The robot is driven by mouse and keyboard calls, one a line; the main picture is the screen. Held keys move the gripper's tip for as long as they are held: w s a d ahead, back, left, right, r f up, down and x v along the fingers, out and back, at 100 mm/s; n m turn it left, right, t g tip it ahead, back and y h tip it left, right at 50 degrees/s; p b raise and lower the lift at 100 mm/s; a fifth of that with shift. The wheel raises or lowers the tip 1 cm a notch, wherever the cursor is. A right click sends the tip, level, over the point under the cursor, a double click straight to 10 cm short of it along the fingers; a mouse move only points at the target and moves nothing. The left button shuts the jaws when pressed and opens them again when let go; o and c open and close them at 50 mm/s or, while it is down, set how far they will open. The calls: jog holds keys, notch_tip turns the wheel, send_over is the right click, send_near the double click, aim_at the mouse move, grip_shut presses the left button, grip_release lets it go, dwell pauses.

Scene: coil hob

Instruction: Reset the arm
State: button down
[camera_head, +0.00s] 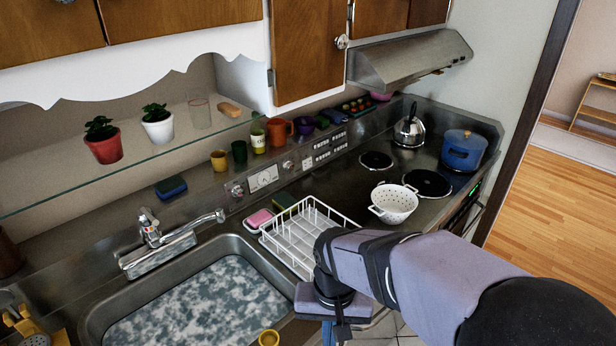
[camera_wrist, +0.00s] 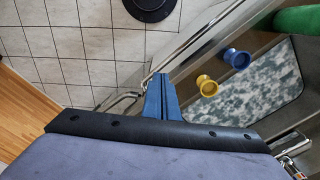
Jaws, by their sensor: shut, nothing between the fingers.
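My gripper (camera_wrist: 160,82) shows in the wrist view as two blue fingers pressed together, with nothing between them. In the head view my gripper (camera_head: 336,332) points down at the bottom edge, near the front edge of the counter, right of the sink. My purple arm reaches in from the lower right and hides part of the counter. The fingers appear clear of other things, but their height above the counter edge is hard to tell.
The sink (camera_head: 93,318) holds mottled grey water; a yellow cup (camera_wrist: 208,85) and a blue cup (camera_wrist: 237,58) show there. A white dish rack (camera_head: 345,219), white colander (camera_head: 394,203), kettle (camera_head: 409,131) and blue pot (camera_head: 463,151) stand nearby. A glass shelf (camera_head: 60,193) overhangs the left.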

jog(key=s+d+f, duration=0.2)
jog(key=s+d, duration=0.1)
jog(key=d, duration=0.2)
jog(key=s+d+f+n+b, duration=0.1)
jog(key=s+d+f, duration=0.1)
jog(key=d, duration=0.4)
jog(key=shift+s+f, duration=0.4)
jog(key=shift+s, duration=0.15)
